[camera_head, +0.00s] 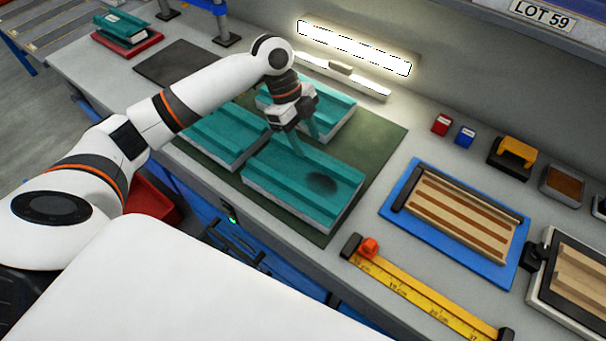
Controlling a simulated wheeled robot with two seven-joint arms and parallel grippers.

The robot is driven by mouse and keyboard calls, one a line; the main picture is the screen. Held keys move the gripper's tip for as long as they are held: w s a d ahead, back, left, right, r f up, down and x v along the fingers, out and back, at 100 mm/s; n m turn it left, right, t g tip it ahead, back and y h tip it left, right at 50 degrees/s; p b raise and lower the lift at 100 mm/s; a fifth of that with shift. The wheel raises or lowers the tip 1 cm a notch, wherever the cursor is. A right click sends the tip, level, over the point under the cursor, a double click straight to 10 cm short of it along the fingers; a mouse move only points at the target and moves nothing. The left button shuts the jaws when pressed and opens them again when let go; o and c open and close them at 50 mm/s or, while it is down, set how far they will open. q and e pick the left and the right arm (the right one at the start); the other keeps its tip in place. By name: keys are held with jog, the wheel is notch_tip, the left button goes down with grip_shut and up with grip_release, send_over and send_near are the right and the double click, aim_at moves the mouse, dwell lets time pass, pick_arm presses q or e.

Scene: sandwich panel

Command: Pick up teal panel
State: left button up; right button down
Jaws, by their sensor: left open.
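Three teal panels with pale grey sides lie on a dark green mat (385,142). One is the front panel (285,183), with a dark round patch on its top. One is the left panel (215,138), and one is the back panel (338,108). My left gripper (310,147) is open and empty, pointing down over the gap between the back and front panels. Its fingertips are close to the front panel's far edge; I cannot tell whether they touch. My arm hides part of the left and back panels. My right gripper is not in view.
A blue tray (388,208) with a brown-striped wooden panel lies right of the mat. A yellow ruler (425,298) lies in front. Another teal piece (122,27) sits on a red tray (148,47) at the far left. A lit lamp (353,48) runs along the wall.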

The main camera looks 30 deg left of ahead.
aim_at(314, 156)
pick_arm(q)
jog(key=shift+p+x, duration=0.35)
jog(key=shift+x, duration=1.65)
jog(key=shift+d+r, duration=0.1)
grip_shut()
